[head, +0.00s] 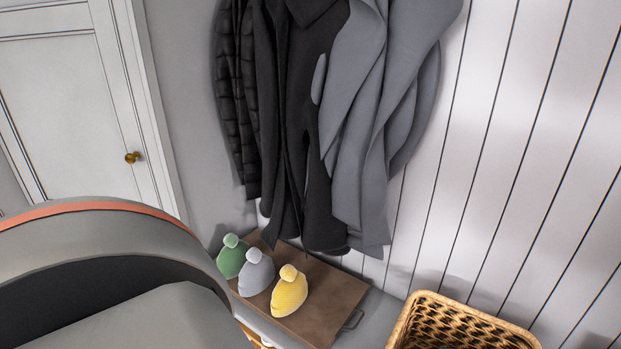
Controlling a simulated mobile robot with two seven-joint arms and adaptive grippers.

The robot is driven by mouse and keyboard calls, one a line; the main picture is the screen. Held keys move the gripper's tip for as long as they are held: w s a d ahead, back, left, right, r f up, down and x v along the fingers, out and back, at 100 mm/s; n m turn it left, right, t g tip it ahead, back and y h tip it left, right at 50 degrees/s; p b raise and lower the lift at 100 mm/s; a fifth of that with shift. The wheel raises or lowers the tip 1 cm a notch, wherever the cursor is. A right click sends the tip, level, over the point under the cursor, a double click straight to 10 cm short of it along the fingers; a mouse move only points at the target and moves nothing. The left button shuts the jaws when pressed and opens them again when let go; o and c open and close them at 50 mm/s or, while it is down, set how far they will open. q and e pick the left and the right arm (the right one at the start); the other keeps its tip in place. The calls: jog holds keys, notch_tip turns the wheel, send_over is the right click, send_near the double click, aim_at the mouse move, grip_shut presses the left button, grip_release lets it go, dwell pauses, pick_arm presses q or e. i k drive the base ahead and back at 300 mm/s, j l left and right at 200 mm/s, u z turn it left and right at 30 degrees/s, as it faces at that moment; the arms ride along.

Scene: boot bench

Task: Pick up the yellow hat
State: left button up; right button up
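The yellow hat (289,294) has a round pompom on top and stands on a brown wooden tray (335,290) on the bench. It is the rightmost of three similar hats in a row. A grey hat (257,275) is just to its left and a green hat (231,259) is further left. Neither my left nor my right gripper is in view.
Dark and grey coats (365,120) hang on the wall above the tray, with their hems close behind it. A wicker basket (462,322) is at the lower right. A white door (75,90) is at the left. A large grey rounded shape with an orange stripe, perhaps part of me, fills the lower left.

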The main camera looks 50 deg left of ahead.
aim_at(290, 292)
jog(key=u, duration=1.75)
